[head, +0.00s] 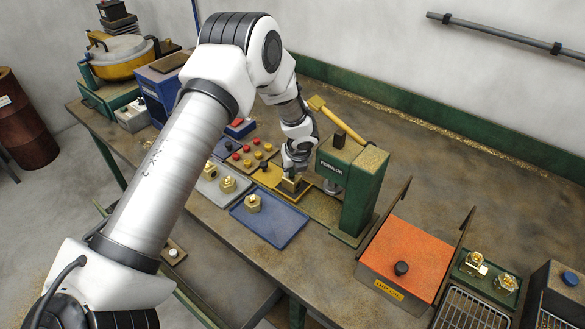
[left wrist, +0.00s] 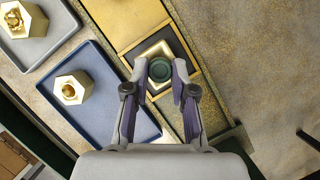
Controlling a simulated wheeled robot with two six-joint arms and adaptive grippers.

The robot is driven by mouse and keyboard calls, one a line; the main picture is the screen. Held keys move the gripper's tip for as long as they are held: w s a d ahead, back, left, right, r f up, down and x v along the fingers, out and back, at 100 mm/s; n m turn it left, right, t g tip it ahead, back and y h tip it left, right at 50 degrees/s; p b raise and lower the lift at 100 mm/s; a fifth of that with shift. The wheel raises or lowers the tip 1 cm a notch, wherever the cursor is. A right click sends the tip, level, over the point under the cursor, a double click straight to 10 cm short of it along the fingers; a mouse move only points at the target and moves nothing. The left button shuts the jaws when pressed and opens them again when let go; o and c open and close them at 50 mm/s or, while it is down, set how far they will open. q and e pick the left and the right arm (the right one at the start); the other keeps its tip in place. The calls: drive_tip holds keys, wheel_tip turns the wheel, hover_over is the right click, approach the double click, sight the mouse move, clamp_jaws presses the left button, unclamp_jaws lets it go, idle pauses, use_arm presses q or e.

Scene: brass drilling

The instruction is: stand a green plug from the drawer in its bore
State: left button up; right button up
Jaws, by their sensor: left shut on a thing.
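In the left wrist view, my left gripper (left wrist: 160,80) has its fingers on either side of a round dark green plug (left wrist: 159,69) and is shut on it. The plug shows over a square brass block (left wrist: 148,52) in a yellow fixture (left wrist: 180,25). Whether the plug is inside the block's bore or just above it, I cannot tell. In the head view, my left gripper (head: 290,172) points down at the brass block (head: 291,185), left of the green press (head: 350,185), and hides the plug. The drawer cannot be made out clearly. My right gripper is not in view.
A blue tray (head: 275,233) with a brass hex piece (head: 252,203) lies left of the fixture, beside a grey tray with brass pieces (head: 228,184). An orange-topped box (head: 415,245) stands to the right. The bench behind the press is mostly clear.

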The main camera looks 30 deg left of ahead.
use_arm(q)
drive_tip(key=shift+f, duration=0.2)
idle(0.5)
drive_tip(key=o, duration=1.3)
wheel_tip(320, 180, up, 7)
drive_tip(key=p, duration=0.6)
drive_tip(key=shift+r, duration=0.1)
